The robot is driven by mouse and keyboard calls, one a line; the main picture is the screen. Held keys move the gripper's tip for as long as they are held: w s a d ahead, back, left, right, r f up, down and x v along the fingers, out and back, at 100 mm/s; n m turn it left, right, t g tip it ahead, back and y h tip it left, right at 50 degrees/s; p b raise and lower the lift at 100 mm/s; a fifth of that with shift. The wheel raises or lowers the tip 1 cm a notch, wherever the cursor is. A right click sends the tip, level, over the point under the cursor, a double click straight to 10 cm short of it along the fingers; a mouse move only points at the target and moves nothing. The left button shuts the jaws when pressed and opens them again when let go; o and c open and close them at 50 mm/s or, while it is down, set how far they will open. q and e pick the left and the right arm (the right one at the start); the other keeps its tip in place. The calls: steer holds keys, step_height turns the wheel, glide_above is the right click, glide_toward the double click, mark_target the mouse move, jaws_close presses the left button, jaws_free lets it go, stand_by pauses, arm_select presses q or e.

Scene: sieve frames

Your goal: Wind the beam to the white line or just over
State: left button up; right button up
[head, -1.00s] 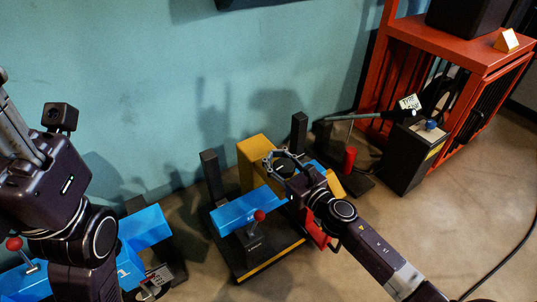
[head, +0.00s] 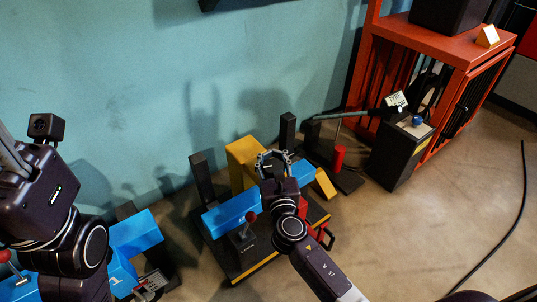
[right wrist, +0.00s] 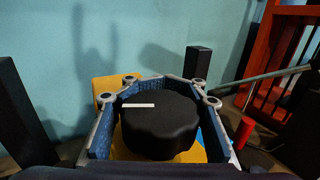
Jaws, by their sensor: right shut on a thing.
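A blue beam (head: 232,211) lies across a black stand (head: 243,262), in front of a yellow upright block (head: 241,158). My right gripper (head: 273,163) is over the block in the head view. In the right wrist view its fingers are closed around a round black knob (right wrist: 160,128) with a scalloped edge. A short white line (right wrist: 138,105) shows on top of the knob; I cannot tell whether a white line lies along the beam. My left gripper (head: 12,150) is only partly in view at the left edge, away from the stand.
A lever with a red ball (head: 251,216) stands in front of the beam. Black posts (head: 201,177) rise beside it. Another blue beam (head: 138,232) is at left. A red cylinder (head: 339,158), a black box (head: 400,155) and an orange rack (head: 440,45) stand right. Floor at right is mostly clear.

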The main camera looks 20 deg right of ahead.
steer(key=shift+s+d+f+m+h, duration=0.1)
steer(key=shift+d+f+m+h, duration=0.1)
steer(key=shift+m+h, duration=0.25)
steer(key=shift+s+d+f+m+h, duration=0.1)
steer(key=shift+d+m+h, duration=0.15)
steer(key=shift+h, duration=0.4)
steer(key=shift+a+r, duration=0.1)
steer(key=shift+c, duration=0.2)
steer(key=o, duration=1.1)
steer(key=shift+c, duration=0.2)
steer(key=shift+o, duration=1.1)
steer(key=shift+w+r, duration=0.1)
steer(key=shift+r, duration=0.05)
steer(key=v, duration=1.2)
steer(key=shift+o, duration=0.2)
steer(key=shift+r, duration=0.15)
